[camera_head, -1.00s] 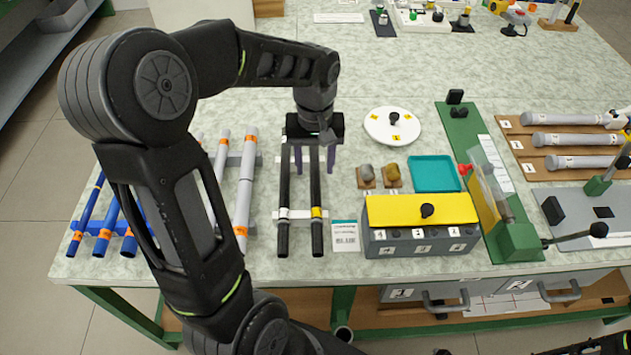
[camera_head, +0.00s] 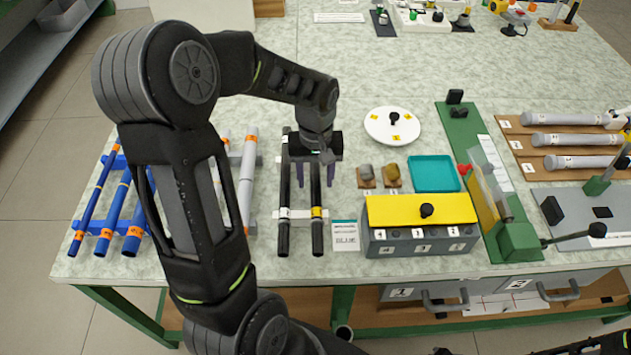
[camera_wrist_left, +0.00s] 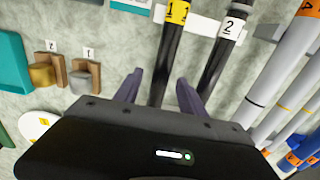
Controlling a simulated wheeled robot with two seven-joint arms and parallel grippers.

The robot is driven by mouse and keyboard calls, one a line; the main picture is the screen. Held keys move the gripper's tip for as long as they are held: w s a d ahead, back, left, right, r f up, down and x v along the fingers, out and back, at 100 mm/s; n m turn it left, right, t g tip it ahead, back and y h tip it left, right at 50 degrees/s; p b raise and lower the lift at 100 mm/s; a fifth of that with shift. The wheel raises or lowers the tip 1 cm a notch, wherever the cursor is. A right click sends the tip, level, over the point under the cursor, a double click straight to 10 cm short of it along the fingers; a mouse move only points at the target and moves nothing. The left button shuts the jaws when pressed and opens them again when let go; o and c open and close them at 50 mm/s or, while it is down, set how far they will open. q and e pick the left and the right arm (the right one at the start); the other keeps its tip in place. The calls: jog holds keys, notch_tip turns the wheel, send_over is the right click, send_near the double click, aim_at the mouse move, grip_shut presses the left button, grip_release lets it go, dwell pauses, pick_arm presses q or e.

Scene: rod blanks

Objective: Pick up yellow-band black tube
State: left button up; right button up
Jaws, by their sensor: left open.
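The yellow-band black tube (camera_head: 317,236) lies on a white rack at the table's front, marked 1 on its band in the wrist view (camera_wrist_left: 177,13). A second black tube with a white band (camera_head: 284,236) lies parallel on its left, marked 2 in the wrist view (camera_wrist_left: 232,27). My left gripper (camera_head: 319,184) is open above the far part of the tubes. In the wrist view its fingers (camera_wrist_left: 158,88) stand on either side of the yellow-band tube, with the white-band tube outside them. Whether the fingers touch the tube cannot be told.
Blue tubes (camera_head: 102,215) and grey tubes (camera_head: 246,180) lie to the left, partly behind my left arm. A card reading BLUE (camera_head: 345,236) and a grey box with a yellow lid (camera_head: 420,240) stand right. A white disc (camera_head: 392,126) lies behind.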

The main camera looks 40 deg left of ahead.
aim_at(315, 179)
pick_arm(q)
jog(key=shift+c, duration=0.3)
grip_shut()
jog(key=shift+r, duration=0.15)
notch_tip(315, 179, up, 10)
dwell(0.6)
dwell(0.5)
